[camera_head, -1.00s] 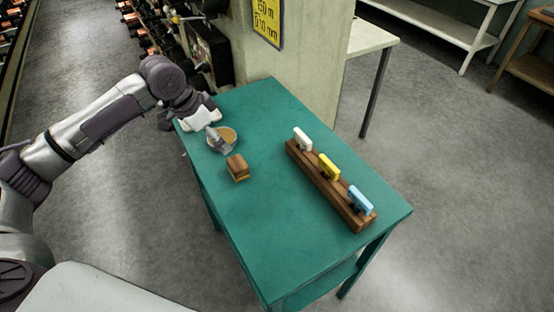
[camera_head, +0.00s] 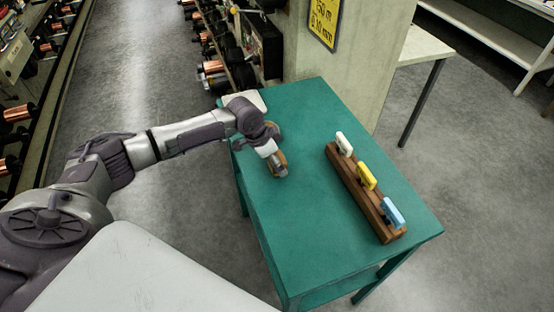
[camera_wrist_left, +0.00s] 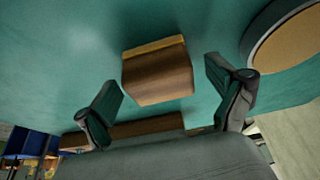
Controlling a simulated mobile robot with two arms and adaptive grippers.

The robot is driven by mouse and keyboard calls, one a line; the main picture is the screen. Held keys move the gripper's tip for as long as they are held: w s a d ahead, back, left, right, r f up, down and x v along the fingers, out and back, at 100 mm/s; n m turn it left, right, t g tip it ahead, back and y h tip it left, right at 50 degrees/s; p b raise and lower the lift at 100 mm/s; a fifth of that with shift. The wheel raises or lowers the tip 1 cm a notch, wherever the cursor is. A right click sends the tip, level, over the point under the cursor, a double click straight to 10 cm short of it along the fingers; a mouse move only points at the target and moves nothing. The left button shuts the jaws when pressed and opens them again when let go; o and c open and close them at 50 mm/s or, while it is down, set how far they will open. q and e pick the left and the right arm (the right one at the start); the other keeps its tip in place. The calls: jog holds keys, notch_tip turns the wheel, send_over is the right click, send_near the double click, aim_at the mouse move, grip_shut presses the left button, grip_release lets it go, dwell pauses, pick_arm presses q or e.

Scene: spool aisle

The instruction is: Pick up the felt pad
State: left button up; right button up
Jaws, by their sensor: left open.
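The felt pad (camera_wrist_left: 157,78) is a small brown block with a tan layer along one edge. It rests on the green table (camera_head: 300,230). In the head view only a brown bit of it shows beside my left gripper (camera_head: 280,168), which hides the rest. In the left wrist view my left gripper (camera_wrist_left: 163,82) is open. Its two fingers are spread to either side of the block, with a gap on both sides. I cannot tell that either finger touches it. My right gripper is in neither view.
A round dish with a tan inside (camera_wrist_left: 290,42) lies close to the right finger in the wrist view. A brown wooden rack (camera_head: 352,190) holds white (camera_head: 344,143), yellow (camera_head: 366,177) and blue (camera_head: 392,212) pieces. A pillar (camera_head: 335,75) stands behind the table. The table's near part is bare.

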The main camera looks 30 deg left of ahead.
pick_arm(q)
jog(key=shift+w+f, duration=0.1)
jog(key=shift+f, duration=0.1)
jog(key=shift+r, duration=0.1)
jog(key=c, duration=1.3)
